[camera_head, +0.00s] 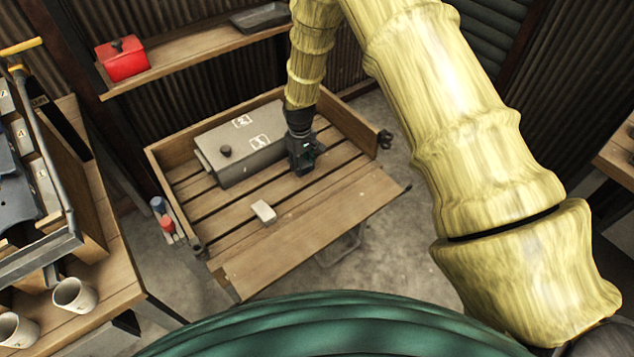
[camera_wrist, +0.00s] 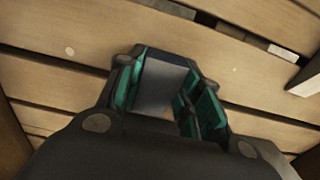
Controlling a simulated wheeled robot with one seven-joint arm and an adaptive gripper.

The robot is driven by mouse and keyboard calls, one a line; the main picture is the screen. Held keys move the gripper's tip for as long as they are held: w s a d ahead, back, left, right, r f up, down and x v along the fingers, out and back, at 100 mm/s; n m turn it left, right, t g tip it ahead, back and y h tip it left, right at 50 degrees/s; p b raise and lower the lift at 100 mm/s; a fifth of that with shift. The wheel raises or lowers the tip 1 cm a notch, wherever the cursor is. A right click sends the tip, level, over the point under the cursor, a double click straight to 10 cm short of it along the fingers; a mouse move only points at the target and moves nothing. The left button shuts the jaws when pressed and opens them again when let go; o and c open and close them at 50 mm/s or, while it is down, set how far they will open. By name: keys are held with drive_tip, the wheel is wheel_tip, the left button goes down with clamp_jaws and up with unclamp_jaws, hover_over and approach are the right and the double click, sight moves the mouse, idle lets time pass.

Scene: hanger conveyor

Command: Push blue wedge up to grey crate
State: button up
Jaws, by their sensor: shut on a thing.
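A grey crate (camera_head: 236,158), box-shaped with a dark knob and pale labels, sits on the slatted wooden bench toward its back. My gripper (camera_head: 301,168) points down just to the right of the crate, low over the slats. In the wrist view my gripper (camera_wrist: 163,98) is shut on a grey-blue block (camera_wrist: 162,84) between its teal-lined fingers. This block is likely the blue wedge, but its full shape is hidden by the fingers. In the head view the block is hidden by my gripper. I cannot tell whether it touches the slats or the crate.
The slatted bench (camera_head: 225,228) has raised boards at the back and sides. A small pale block (camera_head: 263,211) lies on its front slats; clear slats lie around it. Mugs (camera_head: 74,293) stand at the lower left.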

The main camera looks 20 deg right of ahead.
drive_tip(key=shift+w+a, duration=0.15)
drive_tip(key=shift+w, duration=0.2)
drive_tip(key=o, duration=0.9)
drive_tip(key=shift+o, duration=0.2)
drive_tip(key=shift+r, duration=0.1)
wheel_tip(320, 180, up, 12)
idle(0.5)
